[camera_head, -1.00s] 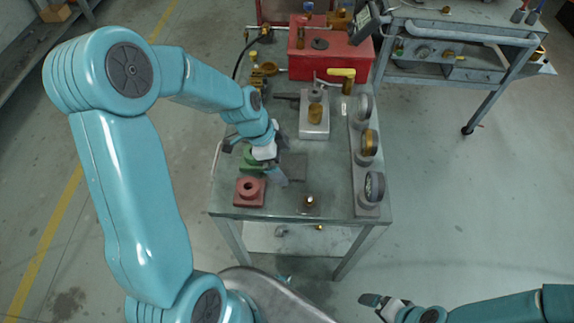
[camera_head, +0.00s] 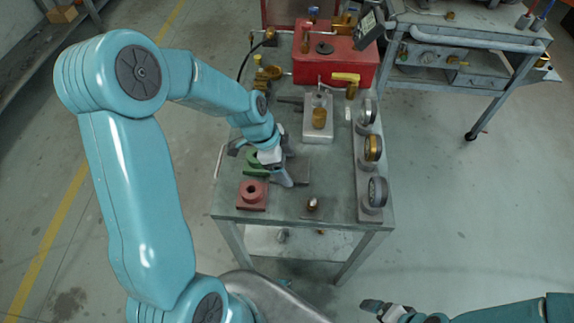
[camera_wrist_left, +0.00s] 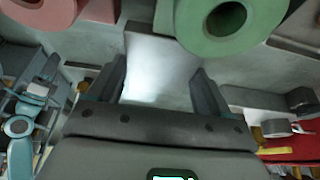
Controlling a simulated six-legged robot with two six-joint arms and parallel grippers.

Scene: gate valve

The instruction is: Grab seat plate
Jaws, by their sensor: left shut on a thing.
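My left gripper (camera_head: 283,179) points down at the near left part of the bench, beside the green ring block (camera_head: 257,163) and behind and right of the red ring block (camera_head: 252,195). In the left wrist view its two fingers (camera_wrist_left: 158,88) stand on either side of a bright, pale metal plate (camera_wrist_left: 157,62), which I take for the seat plate. The gripper is shut on it. In the head view the plate is hard to tell from the fingers. My right gripper (camera_head: 382,310) hangs off the bench at the bottom right; its jaw gap is unclear.
A dark flat plate (camera_head: 299,171) lies right of the left gripper. A small brass-topped part (camera_head: 312,204) is near the front edge. Gauges (camera_head: 377,190) stand on a strip along the right. A red toolbox (camera_head: 330,65) is at the back.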

